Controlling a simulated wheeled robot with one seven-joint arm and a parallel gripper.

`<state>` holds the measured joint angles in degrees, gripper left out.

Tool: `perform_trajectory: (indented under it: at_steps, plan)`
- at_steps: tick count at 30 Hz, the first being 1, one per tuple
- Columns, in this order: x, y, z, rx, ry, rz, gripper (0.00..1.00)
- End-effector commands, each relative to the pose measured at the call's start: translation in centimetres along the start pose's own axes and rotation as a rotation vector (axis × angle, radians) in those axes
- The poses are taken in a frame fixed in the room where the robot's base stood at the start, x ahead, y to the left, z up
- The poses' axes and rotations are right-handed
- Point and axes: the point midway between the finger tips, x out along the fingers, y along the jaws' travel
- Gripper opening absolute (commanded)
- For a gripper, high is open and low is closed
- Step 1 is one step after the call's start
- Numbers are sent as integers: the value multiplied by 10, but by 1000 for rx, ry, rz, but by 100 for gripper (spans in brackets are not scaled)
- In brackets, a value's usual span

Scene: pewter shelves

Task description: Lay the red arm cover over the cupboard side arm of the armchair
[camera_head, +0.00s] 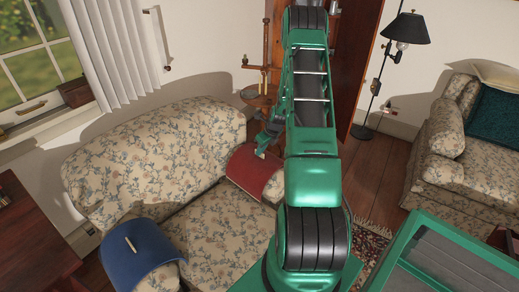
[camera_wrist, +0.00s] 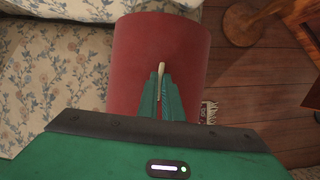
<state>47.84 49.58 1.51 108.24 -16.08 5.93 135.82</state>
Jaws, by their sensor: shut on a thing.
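The red arm cover (camera_head: 252,172) is at the right arm of the floral armchair (camera_head: 215,235), on the side of the wooden cupboard (camera_head: 365,65). It is curved and hides the arm below; I cannot tell whether it rests fully on it. In the wrist view the red cover (camera_wrist: 190,40) lies right below my gripper (camera_wrist: 161,72), whose narrow fingers are shut on the pale grip (camera_wrist: 162,68) on its top. In the head view my gripper (camera_head: 263,143) is at the cover's upper edge, partly hidden by my arm.
A blue arm cover (camera_head: 140,248) with a pale grip lies over the left arm. A small round wooden stand (camera_head: 258,95) is behind the chair's right side. A floor lamp (camera_head: 375,90) and another floral chair (camera_head: 455,150) are at right. A dark wooden table (camera_head: 30,240) is at left.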

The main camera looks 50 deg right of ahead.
Motion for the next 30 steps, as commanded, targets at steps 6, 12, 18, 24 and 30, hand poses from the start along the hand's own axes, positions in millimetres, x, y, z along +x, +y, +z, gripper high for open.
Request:
perform_trajectory:
  at_steps: [6, 12, 18, 24, 30]
  plan:
    - [1, 0, 0, 0, -1, -1, 0]
    - [1, 0, -1, 1, 0, -1, 27]
    - [1, -1, -1, 1, 0, -1, 28]
    - [-4, -1, -1, 2, 0, -1, 28]
    - [-33, -2, 0, 2, -2, -4, 28]
